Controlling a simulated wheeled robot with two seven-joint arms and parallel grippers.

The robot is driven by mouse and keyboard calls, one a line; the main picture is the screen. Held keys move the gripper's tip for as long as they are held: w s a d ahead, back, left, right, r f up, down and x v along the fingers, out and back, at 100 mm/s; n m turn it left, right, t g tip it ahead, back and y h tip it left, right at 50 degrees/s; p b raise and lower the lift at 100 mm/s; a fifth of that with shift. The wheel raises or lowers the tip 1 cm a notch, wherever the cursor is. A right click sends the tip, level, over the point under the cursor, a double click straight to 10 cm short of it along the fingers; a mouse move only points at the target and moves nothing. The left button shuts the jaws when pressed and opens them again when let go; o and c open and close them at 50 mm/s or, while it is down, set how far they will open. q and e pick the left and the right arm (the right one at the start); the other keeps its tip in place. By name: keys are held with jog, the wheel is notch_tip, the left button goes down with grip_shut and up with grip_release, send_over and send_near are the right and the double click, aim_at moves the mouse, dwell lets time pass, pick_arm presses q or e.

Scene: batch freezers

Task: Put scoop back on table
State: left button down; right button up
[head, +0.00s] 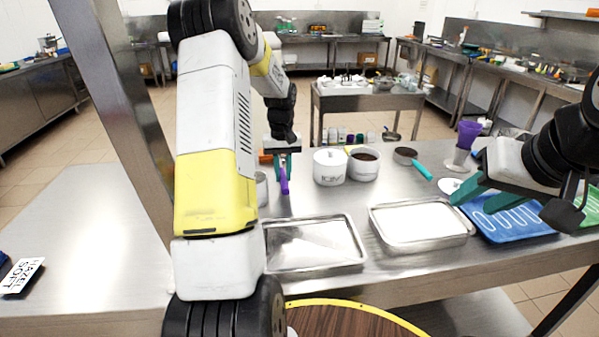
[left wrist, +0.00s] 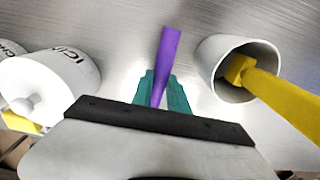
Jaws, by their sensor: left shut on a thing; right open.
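My left gripper (head: 283,172) is shut on a purple handle (head: 284,185) above the back left of the steel table (head: 300,202). In the left wrist view the purple handle (left wrist: 167,62) shows between the teal fingers (left wrist: 162,90). The head of this tool is hidden, so I cannot tell whether it is the scoop. A round cup-like scoop (head: 405,153) with a teal handle (head: 421,171) lies on the table to the right. My right gripper (head: 470,203) is open and empty, over the right side of the table near a blue mat.
A white lidded pot (head: 330,165) and a tub of dark contents (head: 363,164) stand right of my left gripper. A cup (left wrist: 215,75) holding a yellow-handled tool (left wrist: 270,90) is close by.

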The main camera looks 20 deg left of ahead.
pick_arm(q)
jog(key=shift+f, duration=1.3)
jog(key=shift+f, duration=0.15)
jog(key=c, duration=1.3)
grip_release()
